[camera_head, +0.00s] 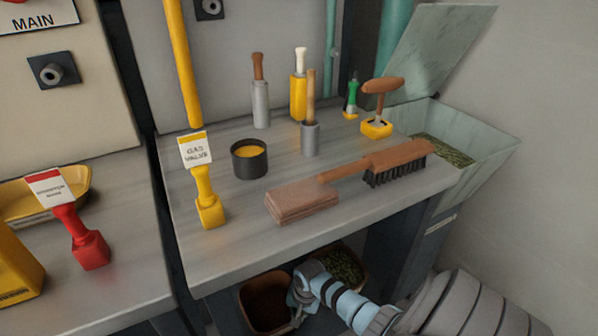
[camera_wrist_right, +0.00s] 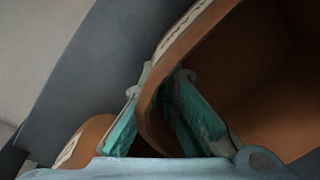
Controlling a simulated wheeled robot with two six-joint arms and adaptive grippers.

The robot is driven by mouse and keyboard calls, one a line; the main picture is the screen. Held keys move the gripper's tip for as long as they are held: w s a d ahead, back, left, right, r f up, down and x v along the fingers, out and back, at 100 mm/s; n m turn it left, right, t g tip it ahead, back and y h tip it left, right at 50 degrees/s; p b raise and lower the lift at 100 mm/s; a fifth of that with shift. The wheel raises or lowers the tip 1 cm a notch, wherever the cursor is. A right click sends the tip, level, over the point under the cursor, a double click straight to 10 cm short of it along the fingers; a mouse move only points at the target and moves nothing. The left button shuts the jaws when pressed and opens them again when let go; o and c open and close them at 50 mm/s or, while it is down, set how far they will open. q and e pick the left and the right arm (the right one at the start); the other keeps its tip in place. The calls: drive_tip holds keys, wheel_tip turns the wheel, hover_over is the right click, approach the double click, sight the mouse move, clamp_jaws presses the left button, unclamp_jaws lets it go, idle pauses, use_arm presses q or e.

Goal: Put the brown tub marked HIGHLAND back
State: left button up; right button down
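Two brown tubs show below the table's front edge in the head view. The left tub (camera_head: 246,296) holds dark brown stuff; the right tub (camera_head: 362,285) holds green pieces. My right gripper (camera_head: 299,303) is at the tubs, partly hidden. In the right wrist view, the teal fingers of the right gripper (camera_wrist_right: 155,115) straddle the wall of one brown tub (camera_wrist_right: 235,60), one finger outside and one inside. Whether both press on it I cannot tell. Another tub (camera_wrist_right: 88,140) sits beside it. Both have pale labels, unreadable here. My left gripper is out of view.
Above the tubs is a grey table (camera_head: 235,245) with a brush (camera_head: 385,165), a brown block (camera_head: 300,203), a dark cup (camera_head: 249,160) and several upright tools. A red tagged handle (camera_head: 88,245) and a yellow one (camera_head: 208,205) stand at the left. A chute (camera_head: 485,150) is at the right.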

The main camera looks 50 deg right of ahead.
drive_tip(key=c, duration=1.8)
unclamp_jaws()
